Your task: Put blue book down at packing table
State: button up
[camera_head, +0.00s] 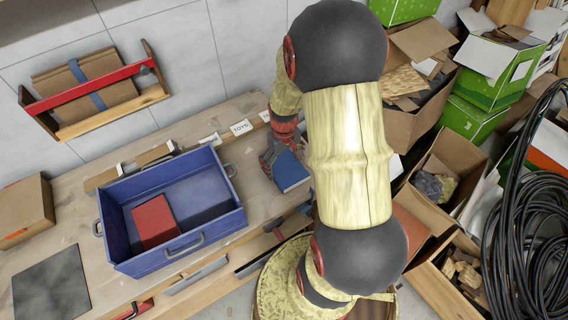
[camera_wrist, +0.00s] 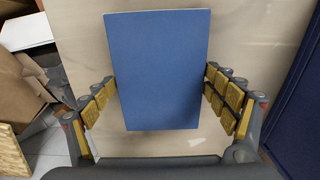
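The blue book (camera_head: 291,171) is at the right end of the wooden packing table (camera_head: 232,117), beside the blue crate. In the wrist view the blue book (camera_wrist: 163,70) fills the middle, its plain cover facing the camera. My gripper (camera_head: 279,152) is partly hidden by my arm in the head view. In the wrist view the yellow finger pads of my gripper (camera_wrist: 160,85) lie against the book's left and right edges, shut on it. Whether the book's underside touches the table is hidden.
A blue crate (camera_head: 120,238) with a red block (camera_head: 154,222) stands left of the book. A dark flat panel (camera_head: 51,286) and a cardboard box (camera_head: 25,213) lie further left. Open boxes (camera_head: 440,180) and a black coiled hose (camera_head: 530,230) crowd the right.

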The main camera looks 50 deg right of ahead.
aim_at(284, 165)
jog(key=shift+o, duration=1.3)
jog(key=w+a+r+p, duration=0.1)
jog(key=a+r+p, duration=0.1)
jog(key=r, duration=0.7)
jog(key=a+r+p, duration=0.2)
jog(key=r, duration=0.7)
jog(key=s+a+r+n+t, duration=0.1)
jog(key=s+a+r, duration=0.3)
jog(key=a+r, duration=0.4)
jog(key=s+a+r+n+t, duration=0.1)
jog(key=s+a+r+t, duration=0.3)
jog(key=a+r, duration=0.4)
jog(key=a, duration=0.2)
jog(key=shift+s+a+r+n+t, duration=0.15)
jog(key=shift+s+a+n+t, duration=0.15)
jog(key=shift+a, duration=0.05)
